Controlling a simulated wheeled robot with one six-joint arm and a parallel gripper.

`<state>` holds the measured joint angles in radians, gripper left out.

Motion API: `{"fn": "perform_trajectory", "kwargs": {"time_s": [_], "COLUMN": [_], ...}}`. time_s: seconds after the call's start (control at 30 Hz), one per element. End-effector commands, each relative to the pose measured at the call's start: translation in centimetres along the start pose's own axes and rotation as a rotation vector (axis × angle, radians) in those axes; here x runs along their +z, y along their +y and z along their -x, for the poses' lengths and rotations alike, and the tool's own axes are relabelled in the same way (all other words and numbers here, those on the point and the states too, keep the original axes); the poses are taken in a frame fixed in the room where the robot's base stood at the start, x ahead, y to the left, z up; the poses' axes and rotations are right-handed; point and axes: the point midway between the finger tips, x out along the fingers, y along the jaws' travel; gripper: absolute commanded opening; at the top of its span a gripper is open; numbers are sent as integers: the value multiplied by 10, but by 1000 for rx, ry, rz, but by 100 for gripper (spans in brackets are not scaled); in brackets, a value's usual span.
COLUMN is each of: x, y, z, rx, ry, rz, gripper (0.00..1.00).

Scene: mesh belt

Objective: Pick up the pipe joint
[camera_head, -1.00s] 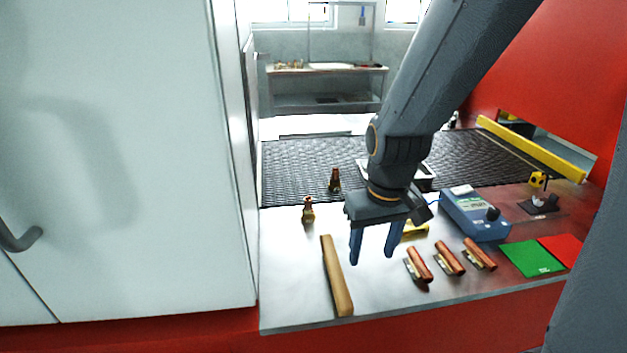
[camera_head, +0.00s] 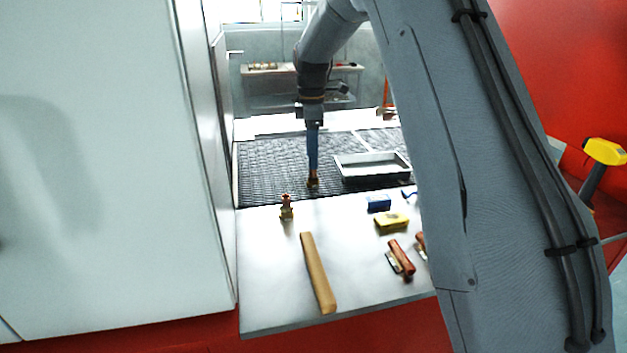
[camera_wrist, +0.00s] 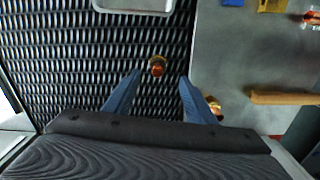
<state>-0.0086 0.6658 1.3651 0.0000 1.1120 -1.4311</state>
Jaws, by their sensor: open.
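One pipe joint (camera_head: 313,181), copper and brass, stands on the dark mesh belt (camera_head: 270,165) near the table edge. My gripper (camera_head: 313,168) is open with its fingers pointing down over this joint. The fingers partly hide it in the head view. In the wrist view the joint (camera_wrist: 157,66) shows between and slightly beyond the fingertips (camera_wrist: 160,76); I cannot tell whether they touch it. A second copper and brass joint (camera_head: 286,208) stands on the metal table (camera_head: 265,270). It also shows in the wrist view (camera_wrist: 215,106), partly behind the right finger.
A grey tray (camera_head: 372,158) lies on the belt to the right. A wooden bar (camera_head: 318,272), a yellow block (camera_head: 391,222), a blue item (camera_head: 378,203) and a copper-coloured piece (camera_head: 402,258) lie on the table. A white cabinet (camera_head: 110,150) stands at left.

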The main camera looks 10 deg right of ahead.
Motion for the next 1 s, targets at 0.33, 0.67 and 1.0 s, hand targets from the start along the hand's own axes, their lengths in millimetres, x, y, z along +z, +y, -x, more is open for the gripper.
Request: {"fn": "perform_trajectory", "kwargs": {"time_s": [0.33,0.67,1.0], "x": [2,4,4], "y": [2,4,5], "z": [-32,-71,-76], "rx": [-3,0,1], "ry": [0,-1,0], "rz": [5,4,4], "gripper": [51,51,42]}}
